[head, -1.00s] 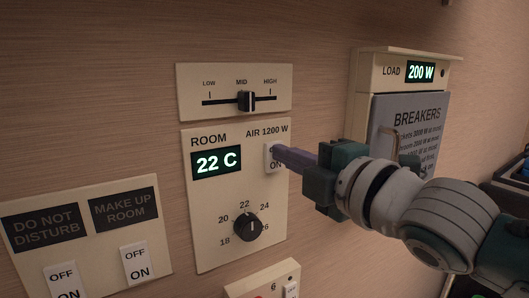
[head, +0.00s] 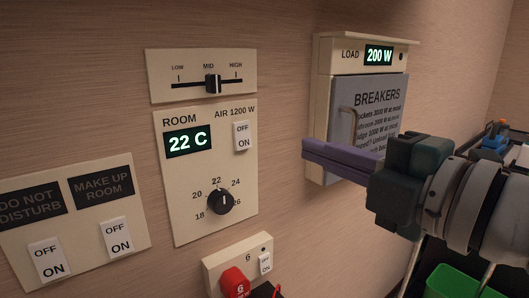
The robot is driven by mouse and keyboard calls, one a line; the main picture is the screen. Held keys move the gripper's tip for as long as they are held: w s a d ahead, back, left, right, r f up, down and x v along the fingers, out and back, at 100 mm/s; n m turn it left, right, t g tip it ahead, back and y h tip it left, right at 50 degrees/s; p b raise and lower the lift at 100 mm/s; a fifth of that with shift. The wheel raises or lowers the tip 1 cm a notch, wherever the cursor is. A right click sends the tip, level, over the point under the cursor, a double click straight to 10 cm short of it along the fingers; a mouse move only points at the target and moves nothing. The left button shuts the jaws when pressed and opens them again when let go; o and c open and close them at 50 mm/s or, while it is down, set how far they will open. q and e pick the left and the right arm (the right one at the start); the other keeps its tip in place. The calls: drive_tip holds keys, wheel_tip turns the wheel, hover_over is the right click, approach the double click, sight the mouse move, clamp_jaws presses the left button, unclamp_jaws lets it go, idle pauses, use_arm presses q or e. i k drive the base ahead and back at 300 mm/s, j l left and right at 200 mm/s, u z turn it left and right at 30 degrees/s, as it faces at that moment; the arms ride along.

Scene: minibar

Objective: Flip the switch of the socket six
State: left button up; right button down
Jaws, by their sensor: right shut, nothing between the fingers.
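The socket six panel (head: 215,270) is a cream plate low on the wall, marked 6. A small white rocker switch (head: 265,263) sits at its right side; its lettering is too small to read surely. A red plug (head: 235,282) marked 6 is in the socket at its left. My right gripper (head: 306,150) is shut and empty, with its purple fingers pointing left. It is in front of the breaker box, above and to the right of socket six, touching nothing that I can see. My left gripper is out of view.
The room panel (head: 180,225) has an AIR rocker (head: 242,136), a 22 C display and a dial (head: 220,201). A slider panel (head: 165,90) is above it. The breaker box (head: 325,55) reads LOAD 200 W. A green bin (head: 450,282) is at lower right.

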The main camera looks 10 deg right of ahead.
sight(263, 260)
drive_tip(key=k+l, duration=0.3)
drive_tip(key=k, duration=0.15)
drive_tip(key=k+l, duration=0.25)
drive_tip(key=k, duration=0.2)
